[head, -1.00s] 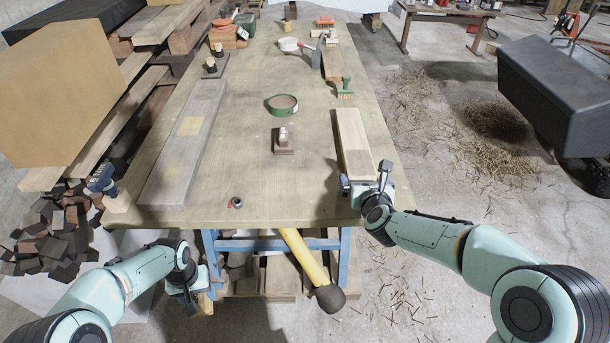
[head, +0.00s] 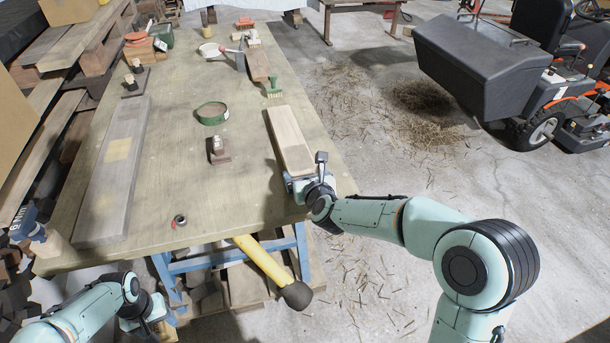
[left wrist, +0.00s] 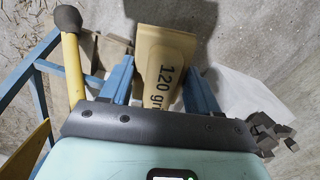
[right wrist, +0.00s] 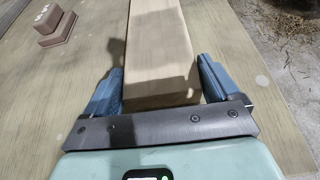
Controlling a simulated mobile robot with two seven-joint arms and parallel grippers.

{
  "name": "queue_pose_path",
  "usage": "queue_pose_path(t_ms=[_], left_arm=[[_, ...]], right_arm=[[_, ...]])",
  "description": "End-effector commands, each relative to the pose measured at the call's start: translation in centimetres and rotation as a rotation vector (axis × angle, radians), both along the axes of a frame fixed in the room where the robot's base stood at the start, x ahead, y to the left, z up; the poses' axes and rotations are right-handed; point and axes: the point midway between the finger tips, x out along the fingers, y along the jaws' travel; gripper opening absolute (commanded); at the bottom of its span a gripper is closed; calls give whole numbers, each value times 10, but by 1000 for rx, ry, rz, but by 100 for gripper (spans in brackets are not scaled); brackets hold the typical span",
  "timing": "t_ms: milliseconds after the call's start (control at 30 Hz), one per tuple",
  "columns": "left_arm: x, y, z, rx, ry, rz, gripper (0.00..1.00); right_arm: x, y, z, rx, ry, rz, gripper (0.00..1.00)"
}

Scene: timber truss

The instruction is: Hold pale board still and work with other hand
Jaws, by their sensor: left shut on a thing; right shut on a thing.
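The pale board (head: 289,140) lies along the right side of the workbench. My right gripper (head: 306,187) is at its near end, and in the right wrist view that end of the pale board (right wrist: 160,60) sits between the two blue fingers, which are shut on it. My left gripper (head: 150,325) is low in front of the bench, off the top. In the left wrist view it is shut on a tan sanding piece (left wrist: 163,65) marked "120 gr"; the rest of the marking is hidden.
The workbench (head: 180,190) also carries a grey board (head: 112,170), a green ring-shaped tin (head: 212,113), a small brown block (head: 217,150), a green brush (head: 274,88) and a tape roll (head: 180,220). A yellow-handled mallet (head: 265,265) sticks out below the front edge.

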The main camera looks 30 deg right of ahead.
Motion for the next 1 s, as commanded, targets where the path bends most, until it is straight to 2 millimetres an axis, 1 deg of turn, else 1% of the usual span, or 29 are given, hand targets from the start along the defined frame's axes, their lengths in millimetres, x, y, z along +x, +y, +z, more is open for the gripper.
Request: queue_pose_path(t_ms=[467, 500, 533, 767, 833, 933, 1000], left_arm=[[0, 0, 0, 0, -1, 0, 37], [0, 0, 0, 0, -1, 0, 37], [0, 0, 0, 0, -1, 0, 37], [0, 0, 0, 0, -1, 0, 37], [0, 0, 0, 0, -1, 0, 37], [0, 0, 0, 0, -1, 0, 37], [0, 0, 0, 0, -1, 0, 37]], right_arm=[[0, 0, 0, -1, 0, 1, 39], [0, 0, 0, -1, 0, 1, 96], [0, 0, 0, -1, 0, 1, 100], [-1, 0, 0, -1, 0, 0, 100], [-4, 1, 2, 0, 0, 1, 100], [-14, 4, 7, 0, -2, 0, 100], [-26, 6, 13, -2, -3, 0, 100]])
